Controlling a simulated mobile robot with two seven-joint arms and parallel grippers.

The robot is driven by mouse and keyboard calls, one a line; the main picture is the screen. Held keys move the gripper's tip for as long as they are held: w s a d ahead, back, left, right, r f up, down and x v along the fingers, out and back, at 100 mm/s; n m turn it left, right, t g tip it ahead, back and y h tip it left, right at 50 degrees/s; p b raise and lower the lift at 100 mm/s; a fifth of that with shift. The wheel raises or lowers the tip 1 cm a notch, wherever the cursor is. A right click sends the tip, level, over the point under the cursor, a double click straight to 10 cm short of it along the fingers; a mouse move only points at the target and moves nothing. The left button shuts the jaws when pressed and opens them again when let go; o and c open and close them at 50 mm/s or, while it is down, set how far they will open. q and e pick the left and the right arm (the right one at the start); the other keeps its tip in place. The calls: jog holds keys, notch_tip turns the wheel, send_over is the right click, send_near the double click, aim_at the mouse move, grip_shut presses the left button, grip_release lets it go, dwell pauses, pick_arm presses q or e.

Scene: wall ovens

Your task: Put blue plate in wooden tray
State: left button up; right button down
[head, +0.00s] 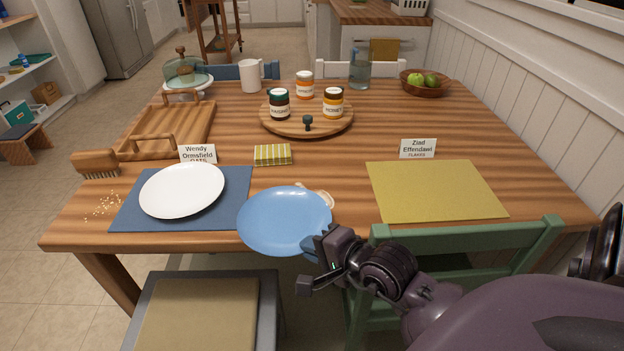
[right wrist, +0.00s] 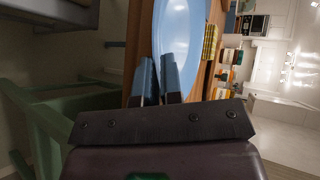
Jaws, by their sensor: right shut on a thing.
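The blue plate (head: 284,220) is held nearly level at the table's front edge, partly over the table. My right gripper (head: 318,243) is shut on its near right rim. In the right wrist view the fingers (right wrist: 159,80) pinch the rim of the blue plate (right wrist: 185,35). The wooden tray (head: 168,130) lies at the table's left side, behind the white plate, and looks empty. The blue plate is apart from the tray, in front and to the right of it. My left gripper is out of view.
A white plate (head: 183,190) lies on a blue mat (head: 236,215). A yellow-green mat (head: 435,190) is at right. Name cards, a folded striped cloth (head: 272,154), a brush (head: 95,162) and a round board with jars (head: 307,122) stand around. Chairs (head: 480,255) line the front edge.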

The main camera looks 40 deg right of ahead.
jog(key=c, duration=1.3)
grip_release()
jog(key=shift+r, duration=0.1)
